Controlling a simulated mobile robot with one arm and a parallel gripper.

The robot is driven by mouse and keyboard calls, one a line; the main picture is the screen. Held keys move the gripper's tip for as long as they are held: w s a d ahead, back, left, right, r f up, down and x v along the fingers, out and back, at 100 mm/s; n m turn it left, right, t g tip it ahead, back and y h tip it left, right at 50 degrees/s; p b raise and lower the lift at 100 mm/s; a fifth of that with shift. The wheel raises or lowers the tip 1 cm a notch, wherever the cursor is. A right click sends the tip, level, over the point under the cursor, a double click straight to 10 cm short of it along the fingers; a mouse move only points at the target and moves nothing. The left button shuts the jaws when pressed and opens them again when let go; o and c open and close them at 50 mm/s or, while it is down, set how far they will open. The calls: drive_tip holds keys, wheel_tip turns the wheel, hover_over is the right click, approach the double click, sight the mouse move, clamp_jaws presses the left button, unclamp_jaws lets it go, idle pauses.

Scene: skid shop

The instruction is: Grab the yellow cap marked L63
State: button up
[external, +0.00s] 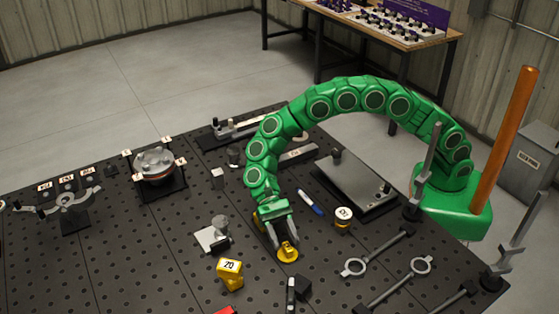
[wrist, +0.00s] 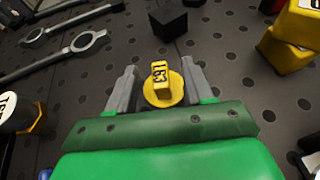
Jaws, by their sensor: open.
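The yellow cap marked L63 (wrist: 163,88) has a round flange with a narrow upright block bearing the black label. In the wrist view it sits between the two grey fingers of my gripper (wrist: 160,82), with small gaps visible on both sides. The fingers are open. In the external view the cap (external: 288,252) rests on the dark perforated table, directly under my gripper (external: 278,243), whose fingers partly hide it.
A yellow block marked 20 (external: 230,273) stands left of the cap. A black cube (wrist: 170,22) lies beyond it. A white-topped yellow piece (external: 343,220), a blue marker (external: 310,202) and ring-ended rods (external: 385,252) lie to the right. Perforated table (external: 185,280) is bare at lower left.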

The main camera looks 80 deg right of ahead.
sight(289, 250)
drive_tip(key=shift+x, duration=3.15)
drive_tip(key=shift+d, duration=0.1)
clamp_jaws()
